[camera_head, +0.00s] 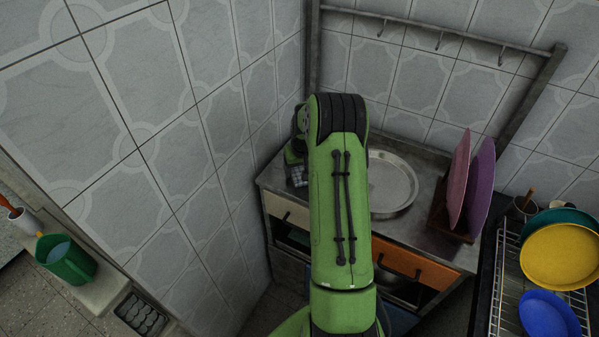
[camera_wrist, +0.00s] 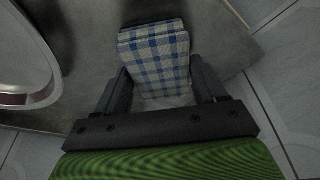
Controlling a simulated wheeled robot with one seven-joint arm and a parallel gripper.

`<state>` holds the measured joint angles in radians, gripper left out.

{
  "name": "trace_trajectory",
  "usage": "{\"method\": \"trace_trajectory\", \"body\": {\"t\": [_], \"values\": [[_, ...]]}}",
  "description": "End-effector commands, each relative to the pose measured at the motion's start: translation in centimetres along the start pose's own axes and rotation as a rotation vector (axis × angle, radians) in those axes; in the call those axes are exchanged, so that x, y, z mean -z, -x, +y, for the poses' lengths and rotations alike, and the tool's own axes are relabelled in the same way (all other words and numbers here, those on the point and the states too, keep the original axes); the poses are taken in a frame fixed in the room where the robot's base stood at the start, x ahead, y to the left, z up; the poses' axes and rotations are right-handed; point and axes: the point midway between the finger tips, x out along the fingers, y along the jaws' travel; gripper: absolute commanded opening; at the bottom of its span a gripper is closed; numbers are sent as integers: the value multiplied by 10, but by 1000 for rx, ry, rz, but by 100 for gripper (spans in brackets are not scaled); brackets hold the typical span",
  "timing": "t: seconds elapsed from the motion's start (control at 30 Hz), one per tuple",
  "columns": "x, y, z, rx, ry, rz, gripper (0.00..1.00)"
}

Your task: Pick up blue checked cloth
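The blue checked cloth (camera_wrist: 158,48) is a folded, blue-and-white block on the grey counter in the wrist view. A small checked part of it (camera_head: 298,178) shows in the head view at the counter's left end, beside my arm. My gripper (camera_wrist: 160,72) is over the cloth's near part, its two dark fingers spread wide, one along each side of the cloth. Whether the fingers touch its sides cannot be told. In the head view my green arm hides most of this spot.
A round steel tray (camera_head: 392,184) lies on the counter (camera_head: 425,220), right of the cloth. Pink and purple plates (camera_head: 481,188) stand in a rack farther right. The tiled wall (camera_head: 235,130) is close on the left. A wire dish rack (camera_head: 508,275) stands at the right.

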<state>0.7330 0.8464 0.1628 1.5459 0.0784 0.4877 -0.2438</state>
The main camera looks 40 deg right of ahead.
Motion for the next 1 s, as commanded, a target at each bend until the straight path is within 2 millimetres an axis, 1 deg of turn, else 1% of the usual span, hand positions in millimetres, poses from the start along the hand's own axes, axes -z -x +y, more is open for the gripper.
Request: {"method": "trace_trajectory", "body": {"t": [0.03,0.2,0.23,0.27,0.4,0.5,0.57,0.7,0.8,0.9,1.0], "values": [[0,0,0,0,0,0,62],[0,0,0,0,0,0,36],[0,0,0,0,0,0,36],[0,0,0,0,0,0,31],[0,0,0,0,0,0,31],[2,7,0,1,0,0,31],[7,18,0,-1,1,6,31],[16,56,0,-2,1,6,31],[23,79,0,-1,2,5,31],[27,94,0,-1,1,4,31],[28,101,0,0,0,1,31]]}}
